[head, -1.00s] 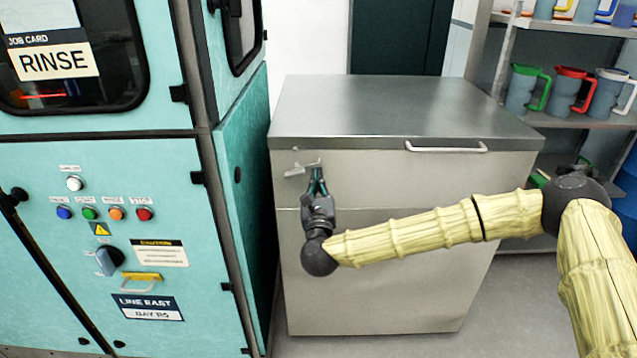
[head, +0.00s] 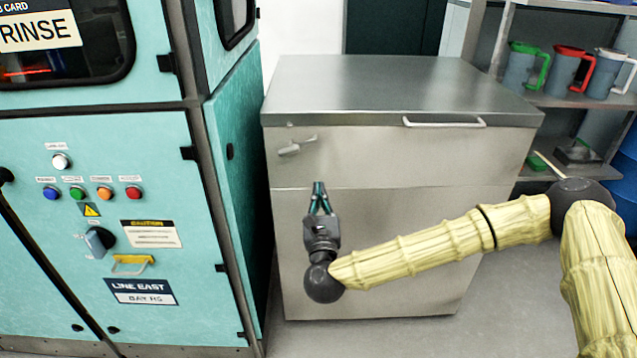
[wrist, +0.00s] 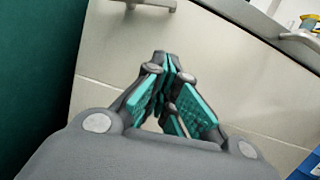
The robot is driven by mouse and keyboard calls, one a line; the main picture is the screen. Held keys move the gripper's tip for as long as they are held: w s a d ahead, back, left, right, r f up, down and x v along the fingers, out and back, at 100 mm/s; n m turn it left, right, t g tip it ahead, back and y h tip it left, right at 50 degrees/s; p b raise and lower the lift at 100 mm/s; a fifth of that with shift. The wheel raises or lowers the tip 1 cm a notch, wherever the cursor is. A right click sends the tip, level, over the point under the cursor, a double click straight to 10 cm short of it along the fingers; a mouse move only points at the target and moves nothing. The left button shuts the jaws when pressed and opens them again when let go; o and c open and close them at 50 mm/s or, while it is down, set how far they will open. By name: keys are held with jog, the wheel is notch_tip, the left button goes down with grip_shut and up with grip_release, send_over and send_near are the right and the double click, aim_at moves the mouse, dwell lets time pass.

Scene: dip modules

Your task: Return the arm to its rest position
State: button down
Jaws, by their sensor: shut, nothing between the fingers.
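My gripper (head: 319,188) is in front of the steel cabinet's front face in the head view, pointing up, with its fingers drawn together and nothing between them. In the wrist view my gripper (wrist: 172,75) shows its teal finger pads close together at the tips. My yellow, bamboo-like arm reaches in from the right of the head view. The small metal latch handle (head: 297,145) on the cabinet is above my fingertips and apart from them. It also shows at the top of the wrist view.
The steel cabinet (head: 400,85) has a closed lid with a bar handle (head: 444,123). A teal machine (head: 150,280) with coloured buttons stands on the left. A shelf with jugs (head: 569,70) stands back right, near a blue barrel (head: 628,180). Grey floor is clear in front of the cabinet.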

jog(key=s+a+f+n+g+y, duration=0.2)
jog(key=s+f+n, duration=0.2)
jog(key=f+n, duration=0.15)
jog(key=s+a+f+n+g+y, duration=0.25)
jog(key=s+f+n, duration=0.2)
jog(key=f, duration=0.25)
jog(key=s+d+f+n+g, duration=0.3)
jog(key=s+f+n+g, duration=0.25)
jog(key=s+f, duration=0.45)
jog(key=s+d+f+n+g, duration=0.4)
jog(key=s+f+n, duration=0.35)
jog(key=f, duration=0.35)
jog(key=s+d+f+n+g+h, duration=0.3)
jog(key=s+d+n, duration=0.2)
jog(key=s+d, duration=0.55)
jog(key=s+d+f+n+g+h, duration=0.45)
jog(key=s+d, duration=0.25)
jog(key=d, duration=0.7)
notch_tip(320, 180, up, 16)
jog(key=p, duration=1.5)
jog(key=shift+s+r+n+t+y, duration=0.15)
jog(key=shift+r+n+t+y, duration=0.05)
jog(key=shift+n+t+y, duration=0.2)
